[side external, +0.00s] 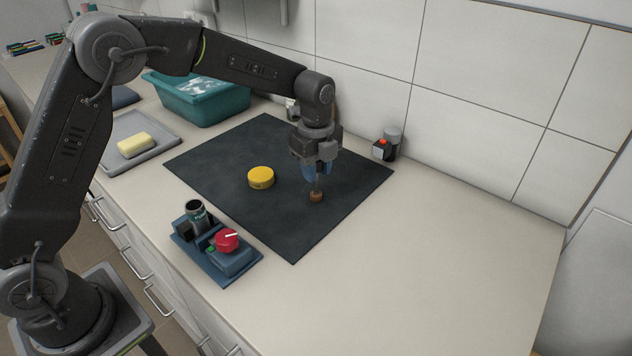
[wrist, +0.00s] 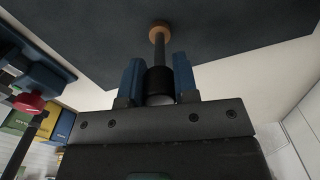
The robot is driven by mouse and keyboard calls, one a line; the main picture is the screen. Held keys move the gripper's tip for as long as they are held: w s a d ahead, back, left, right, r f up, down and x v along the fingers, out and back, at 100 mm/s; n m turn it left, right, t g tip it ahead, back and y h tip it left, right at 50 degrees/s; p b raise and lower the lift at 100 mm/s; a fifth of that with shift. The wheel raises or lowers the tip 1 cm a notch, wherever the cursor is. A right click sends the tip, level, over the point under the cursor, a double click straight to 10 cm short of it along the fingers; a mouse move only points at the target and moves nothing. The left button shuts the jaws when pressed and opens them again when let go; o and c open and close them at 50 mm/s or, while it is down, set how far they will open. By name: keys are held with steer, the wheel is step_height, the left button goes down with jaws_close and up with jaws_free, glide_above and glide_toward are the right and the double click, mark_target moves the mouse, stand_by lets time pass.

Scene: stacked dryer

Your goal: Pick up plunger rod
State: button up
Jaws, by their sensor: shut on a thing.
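My gripper (side external: 317,174) points down over the right part of the dark mat (side external: 220,150). Its two blue fingers are shut on the plunger rod (side external: 316,196), a thin dark shaft with a brown round end at the bottom. In the wrist view the fingers (wrist: 159,75) stand on either side of the rod's black collar. The shaft and brown disc of the plunger rod (wrist: 159,32) stick out past the fingertips toward the mat. The rod looks about upright. I cannot tell whether its brown end touches the mat.
A yellow round puck (side external: 261,177) lies on the mat to the left. A blue fixture with a red knob (side external: 227,240) stands at the front edge. A teal tub (side external: 197,101), a grey tray (side external: 108,160) and small containers (side external: 384,149) stand around. The counter's right side is clear.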

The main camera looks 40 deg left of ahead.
steer(key=shift+r, duration=0.1)
steer(key=shift+r, duration=0.6)
step_height(320, 180, up, 3)
steer(key=shift+f, duration=0.15)
steer(key=s+a+r, duration=0.4)
steer(key=a+r, duration=0.2)
steer(key=a, duration=0.4)
steer(key=shift+w+a+f, duration=0.1)
steer(key=shift+a+f, duration=0.55)
steer(key=shift+f, duration=0.5)
steer(key=shift+s+a+f, duration=0.1)
steer(key=shift+a+f, duration=0.55)
steer(key=shift+f, duration=0.5)
steer(key=shift+w+a+f, duration=0.1)
steer(key=shift+a+f, duration=0.55)
steer(key=shift+f, duration=0.5)
steer(key=shift+f, duration=0.6)
steer(key=shift+r, duration=0.1)
step_height(320, 180, up, 7)
